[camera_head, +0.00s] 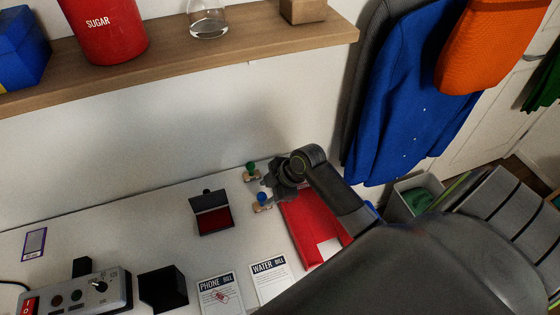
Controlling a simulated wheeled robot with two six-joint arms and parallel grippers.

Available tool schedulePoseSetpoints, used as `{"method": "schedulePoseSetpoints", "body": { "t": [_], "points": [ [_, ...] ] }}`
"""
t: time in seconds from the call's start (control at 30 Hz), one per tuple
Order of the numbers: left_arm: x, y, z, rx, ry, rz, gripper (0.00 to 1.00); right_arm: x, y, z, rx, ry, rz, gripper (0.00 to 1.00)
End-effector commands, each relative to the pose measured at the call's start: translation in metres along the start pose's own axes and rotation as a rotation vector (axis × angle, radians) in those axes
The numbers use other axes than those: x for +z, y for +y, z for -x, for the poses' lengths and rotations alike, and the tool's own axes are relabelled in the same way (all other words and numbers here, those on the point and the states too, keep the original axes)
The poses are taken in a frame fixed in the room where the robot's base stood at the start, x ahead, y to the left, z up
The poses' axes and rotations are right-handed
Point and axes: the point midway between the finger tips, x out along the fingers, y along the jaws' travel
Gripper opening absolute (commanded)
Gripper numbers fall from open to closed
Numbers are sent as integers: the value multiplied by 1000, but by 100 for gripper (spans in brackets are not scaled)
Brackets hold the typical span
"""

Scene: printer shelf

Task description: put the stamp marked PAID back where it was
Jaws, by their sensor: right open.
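Two stamps stand on the white counter: one with a green knob (251,168) and one with a blue knob (262,198). I cannot read the word PAID on either. My right gripper (270,180) is open, over the counter right beside both stamps; whether it touches either is unclear. The gripper's dark body may hide anything behind it. A red folder or tray (304,232) lies just to the right, partly covered by my arm. An open ink pad (213,216) with a red surface lies left of the stamps. My left gripper is out of view.
A phone bill (220,291) with a red mark and a water bill (270,279) lie at the front. A black box (163,289) and a control panel (80,297) stand front left. A wooden shelf (180,60) overhangs the back.

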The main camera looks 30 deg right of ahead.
Motion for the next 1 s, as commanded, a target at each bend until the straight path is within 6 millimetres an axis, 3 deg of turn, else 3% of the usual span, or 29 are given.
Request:
{"method": "schedulePoseSetpoints", "body": {
  "t": [0.2, 0.4, 0.6, 1.0],
  "points": [
    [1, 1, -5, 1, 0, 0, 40, 2, 0, 42, 2, -3, 5, 48],
    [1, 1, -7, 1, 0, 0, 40, 1, 0, 68, 1, -2, 3, 48],
    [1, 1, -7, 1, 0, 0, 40, 0, 0, 77, -1, 0, 1, 48],
    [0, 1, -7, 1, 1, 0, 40, 0, 0, 77, -2, 0, 1, 48]
  ]
}}
